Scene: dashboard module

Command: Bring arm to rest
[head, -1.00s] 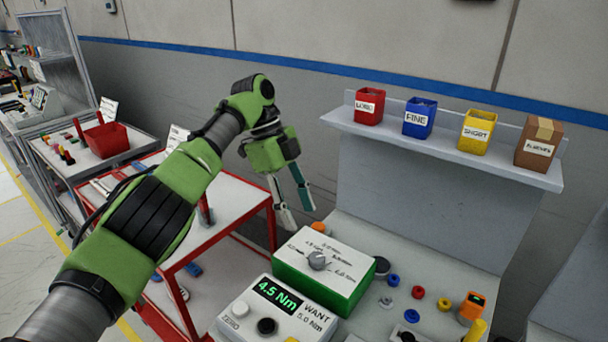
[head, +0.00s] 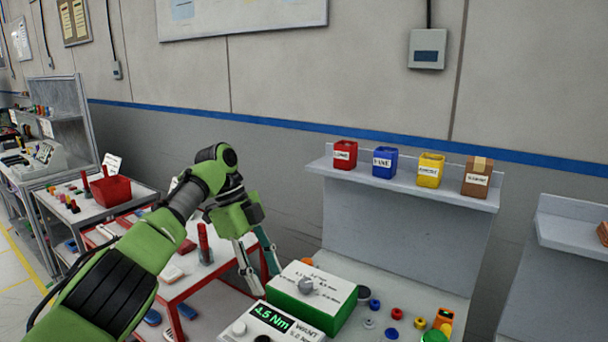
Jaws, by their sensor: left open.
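My left arm (head: 135,265) comes in from the lower left and reaches toward the middle of the picture. Its left gripper (head: 264,284) points down with its two fingers apart and nothing between them. It hangs in front of the red-framed cart, just left of the green and white box with a grey knob (head: 306,286). I cannot tell whether a fingertip touches anything. My right gripper is not in view.
A meter reading 4.5 Nm (head: 270,320) stands at the front of the bench. Red (head: 345,155), blue (head: 384,162) and yellow (head: 430,170) bins and a cardboard box (head: 477,178) line the shelf. The red-framed cart (head: 215,285) stands left of the bench.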

